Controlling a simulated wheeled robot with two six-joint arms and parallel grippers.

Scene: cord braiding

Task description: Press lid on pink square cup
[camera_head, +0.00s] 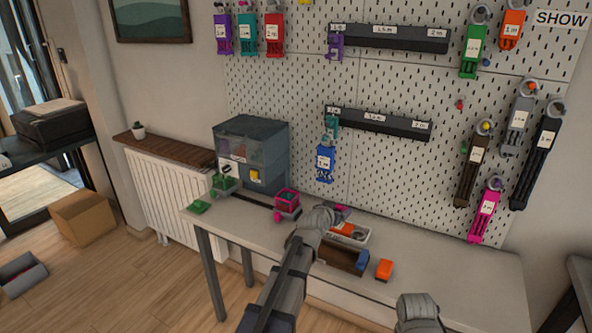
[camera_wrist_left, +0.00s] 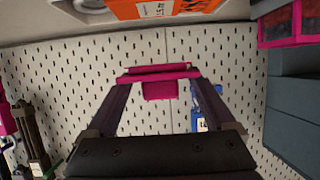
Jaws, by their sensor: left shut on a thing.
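The pink square cup (camera_head: 287,199) stands on the table in front of the grey dispenser in the head view. Its pink rim and dark red contents also show at the top right of the left wrist view (camera_wrist_left: 291,27). My left gripper (camera_wrist_left: 158,79) is shut on a pink lid (camera_wrist_left: 160,88), held between its fingertips. In the head view the lid (camera_head: 342,210) is mostly hidden behind my left wrist, to the right of the cup and apart from it. My right wrist shows at the bottom right of the head view, and its fingers cannot be made out.
The grey dispenser (camera_head: 251,155) stands behind the cup. A green cup (camera_head: 224,184) and a green lid (camera_head: 198,207) are at the table's left end. A tray (camera_head: 352,238) and an orange box (camera_head: 384,269) lie right of my left gripper. The table's right part is clear.

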